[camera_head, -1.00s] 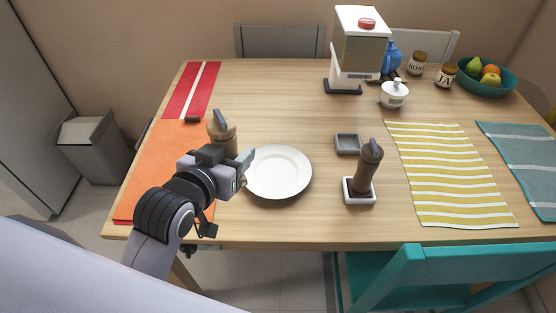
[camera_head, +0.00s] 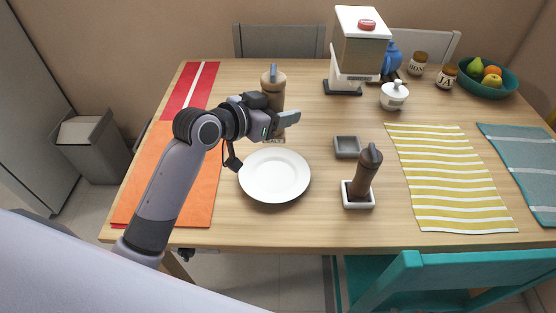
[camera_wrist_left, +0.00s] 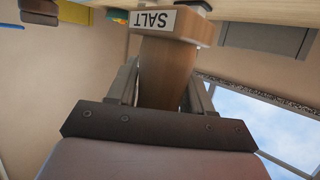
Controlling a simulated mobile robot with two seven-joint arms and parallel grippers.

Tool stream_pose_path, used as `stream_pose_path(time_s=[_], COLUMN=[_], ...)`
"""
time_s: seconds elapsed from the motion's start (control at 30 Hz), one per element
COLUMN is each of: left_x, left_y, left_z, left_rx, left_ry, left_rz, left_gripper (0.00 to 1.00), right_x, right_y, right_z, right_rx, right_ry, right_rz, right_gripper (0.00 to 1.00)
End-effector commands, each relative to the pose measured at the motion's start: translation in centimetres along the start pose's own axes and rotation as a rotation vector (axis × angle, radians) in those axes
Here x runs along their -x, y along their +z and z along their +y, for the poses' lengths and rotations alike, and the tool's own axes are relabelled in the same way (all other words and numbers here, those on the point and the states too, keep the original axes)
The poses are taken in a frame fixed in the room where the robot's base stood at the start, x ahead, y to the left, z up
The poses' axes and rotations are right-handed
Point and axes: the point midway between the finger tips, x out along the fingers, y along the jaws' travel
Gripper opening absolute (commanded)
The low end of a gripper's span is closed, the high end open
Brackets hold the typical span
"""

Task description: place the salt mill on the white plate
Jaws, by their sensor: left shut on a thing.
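The salt mill (camera_head: 273,90) is light brown wood with a dark grey top. Its base carries a SALT label, which reads upside down in the left wrist view (camera_wrist_left: 166,70). My left gripper (camera_head: 284,119) is shut around the mill's body, which stands about upright just behind the white plate (camera_head: 274,176). The gripper hides the mill's middle. I cannot tell whether its base touches the table. The plate is round, empty and near the table's front edge. My right gripper is not in view.
A darker brown mill (camera_head: 367,175) stands on a white square tray (camera_head: 358,201) right of the plate. An empty grey square tray (camera_head: 347,147) lies behind it. A yellow striped mat (camera_head: 450,180) is to the right, an orange mat (camera_head: 150,175) to the left.

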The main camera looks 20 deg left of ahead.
Motion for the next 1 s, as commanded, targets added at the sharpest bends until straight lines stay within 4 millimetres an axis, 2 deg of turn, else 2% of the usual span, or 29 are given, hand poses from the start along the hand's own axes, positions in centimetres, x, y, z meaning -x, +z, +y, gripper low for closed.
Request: stream_pose_path(time_s=[0.03,0.1,0.3,0.53,0.7,0.8,1.0], left_x=[-0.6,-1.2,-2.7,-3.5,-4.4,-4.7,-4.8], left_y=[1.5,3.3,7.5,9.4,12.0,12.9,13.0], left_z=[0.0,0.1,0.0,0.0,0.0,0.0,0.0], left_rx=[0.004,0.005,0.002,0.001,0.003,0.001,0.001], left_ry=[0.001,0.001,-0.002,-0.001,-0.001,-0.002,-0.002], left_rz=[-0.002,-0.002,0.001,0.004,0.001,0.003,0.005], left_gripper=[0.11,0.11,0.11,0.11,0.11,0.11,0.11], right_x=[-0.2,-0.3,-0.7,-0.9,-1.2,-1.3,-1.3], right_y=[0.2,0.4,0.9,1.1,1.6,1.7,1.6], right_z=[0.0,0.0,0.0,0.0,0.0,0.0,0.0], right_rx=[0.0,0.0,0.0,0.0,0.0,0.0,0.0], right_ry=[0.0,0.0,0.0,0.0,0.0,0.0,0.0], right_rz=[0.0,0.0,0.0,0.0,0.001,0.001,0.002], right_gripper=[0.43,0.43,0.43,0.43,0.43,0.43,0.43])
